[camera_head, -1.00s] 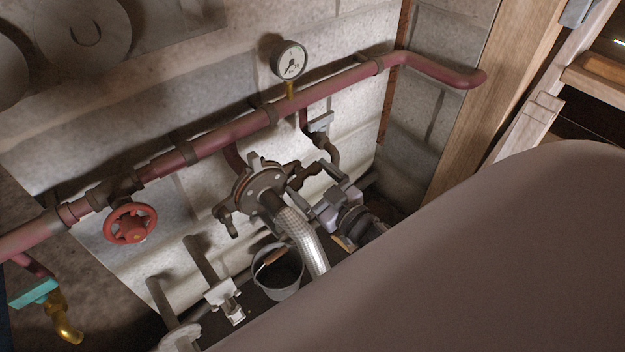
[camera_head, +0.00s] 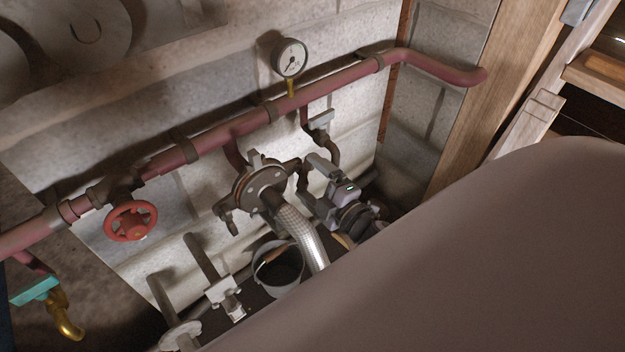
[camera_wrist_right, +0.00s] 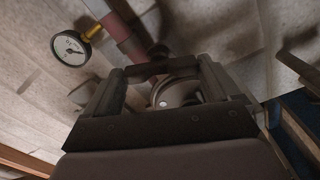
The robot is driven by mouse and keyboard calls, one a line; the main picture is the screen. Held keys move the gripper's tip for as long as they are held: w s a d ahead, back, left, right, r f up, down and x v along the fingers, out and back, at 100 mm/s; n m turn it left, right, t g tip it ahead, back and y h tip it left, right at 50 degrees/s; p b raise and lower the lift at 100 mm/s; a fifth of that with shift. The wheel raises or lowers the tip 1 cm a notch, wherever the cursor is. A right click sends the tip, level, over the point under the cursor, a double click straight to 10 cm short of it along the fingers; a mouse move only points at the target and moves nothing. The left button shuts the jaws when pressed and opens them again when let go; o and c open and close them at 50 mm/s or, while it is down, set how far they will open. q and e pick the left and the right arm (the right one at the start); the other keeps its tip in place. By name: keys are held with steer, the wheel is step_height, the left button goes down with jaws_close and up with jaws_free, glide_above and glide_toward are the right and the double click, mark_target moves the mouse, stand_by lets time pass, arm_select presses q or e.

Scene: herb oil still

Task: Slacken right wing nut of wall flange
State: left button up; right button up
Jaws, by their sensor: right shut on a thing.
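The wall flange (camera_head: 262,184) is a round dark metal disc with bolts, with a braided hose (camera_head: 301,232) running down from its centre. One wing nut (camera_head: 226,214) is at its lower left and another (camera_head: 254,160) at its top. My right gripper (camera_head: 308,180) is at the flange's right edge, shut on the dark right wing nut (camera_wrist_right: 147,70). In the right wrist view the nut spans between the fingers of the gripper (camera_wrist_right: 160,82), with part of the flange (camera_wrist_right: 176,92) behind it. My left gripper is not in view.
A red pipe (camera_head: 220,137) crosses the wall above, with a pressure gauge (camera_head: 289,58) and a red handwheel (camera_head: 131,221). A bucket (camera_head: 278,270) stands below the flange. A large smooth brownish-grey surface (camera_head: 480,250) fills the lower right.

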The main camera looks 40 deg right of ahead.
steer(key=shift+f+n+b, duration=0.1)
steer(key=shift+n+b, duration=0.3)
steer(key=shift+n, duration=1.9)
steer(key=o, duration=0.8)
steer(key=shift+s+d, duration=0.15)
steer(key=shift+s, duration=1.65)
steer(key=shift+s+d, duration=0.15)
steer(key=shift+s, duration=1.65)
